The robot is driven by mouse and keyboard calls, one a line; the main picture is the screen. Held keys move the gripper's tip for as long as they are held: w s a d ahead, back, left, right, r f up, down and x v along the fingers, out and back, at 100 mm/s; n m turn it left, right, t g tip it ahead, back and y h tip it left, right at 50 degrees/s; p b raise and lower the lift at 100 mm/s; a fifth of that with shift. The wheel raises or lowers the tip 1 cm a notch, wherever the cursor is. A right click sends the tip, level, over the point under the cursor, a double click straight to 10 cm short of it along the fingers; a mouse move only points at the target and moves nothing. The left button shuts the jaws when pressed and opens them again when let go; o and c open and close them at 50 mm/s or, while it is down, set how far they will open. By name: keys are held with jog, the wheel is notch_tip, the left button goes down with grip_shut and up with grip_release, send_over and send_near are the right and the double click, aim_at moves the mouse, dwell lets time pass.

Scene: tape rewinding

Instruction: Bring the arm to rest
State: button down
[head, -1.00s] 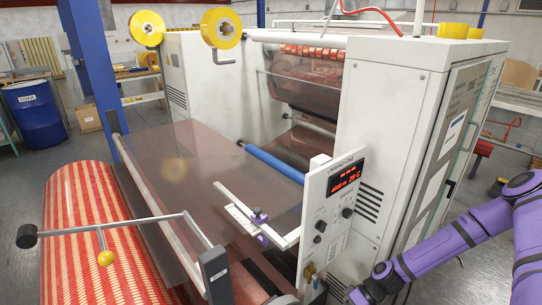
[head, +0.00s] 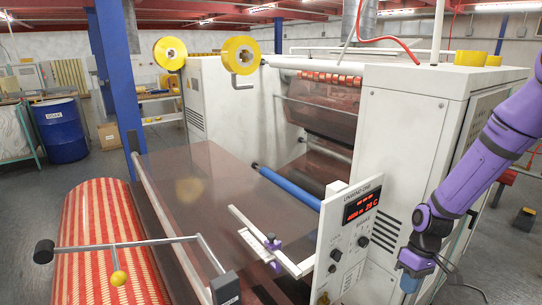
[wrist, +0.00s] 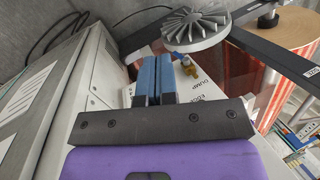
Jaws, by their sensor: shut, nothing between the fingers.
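My gripper (head: 408,284) hangs at the lower right of the head view, at the end of my purple arm (head: 465,175). It points downward, to the right of the control panel (head: 350,225) with the red display. In the wrist view its two blue fingers (wrist: 153,72) lie side by side, shut with nothing between them. I cannot tell exactly how far the fingers are from the machine side.
The white machine cabinet (head: 400,130) stands behind and left of my arm. A red striped roll (head: 100,235) and a crank bar (head: 130,244) are at the left. In the wrist view, a grey finned disc (wrist: 195,27) is beyond the fingers.

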jog(key=s+a+r+m+t+h, duration=0.1)
jog(key=s+r+t+h, duration=0.1)
jog(key=r, duration=1)
jog(key=s+a+r+m+t+h, duration=0.1)
jog(key=s+r+t, duration=0.1)
jog(key=r, duration=1)
jog(key=s+a+r+m+t, duration=0.3)
jog(key=s+r+t, duration=0.1)
jog(key=s+r, duration=0.9)
jog(key=shift+s+y, duration=0.3)
jog(key=shift+s, duration=0.4)
jog(key=shift+a, duration=0.1)
